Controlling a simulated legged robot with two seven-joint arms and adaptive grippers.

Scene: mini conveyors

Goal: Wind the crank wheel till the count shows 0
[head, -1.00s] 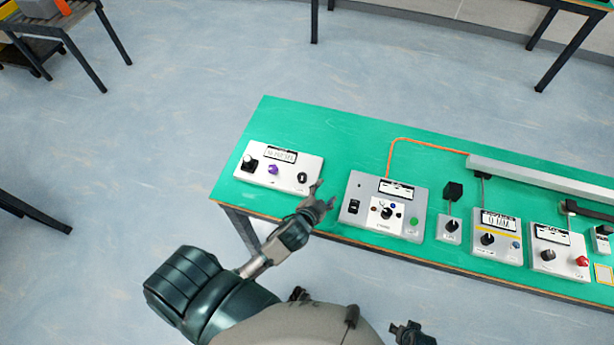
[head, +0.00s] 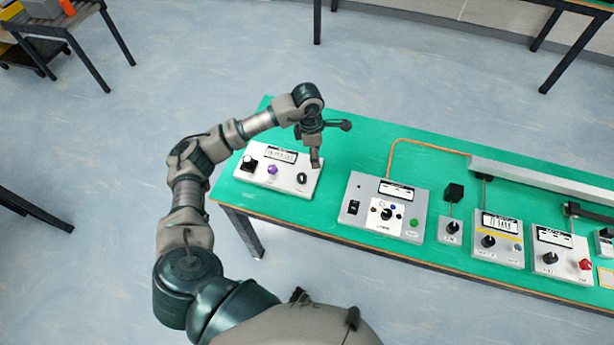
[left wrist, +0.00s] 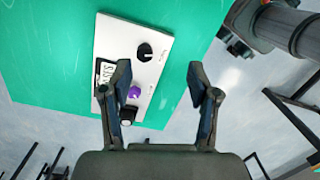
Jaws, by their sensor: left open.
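A white control box (head: 262,181) sits at the left end of the green bench, with a small display (head: 281,155) whose digits I cannot read. It carries a black control (head: 249,163) at left, a purple knob (head: 272,170) in the middle and a round black dial (head: 302,178) at right. I cannot tell which is the crank wheel. My left gripper (head: 330,146) is open and empty above the box's right end. In the left wrist view, the spread fingers (left wrist: 158,75) frame the box's edge, with the purple knob (left wrist: 134,92) and dial (left wrist: 145,52) visible. My right gripper is out of view.
A grey control box (head: 350,222) stands to the right, then several smaller boxes along the green bench (head: 340,140). An orange cable (head: 420,143) runs to a long grey rail (head: 530,175). Bare bench top lies behind the white box.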

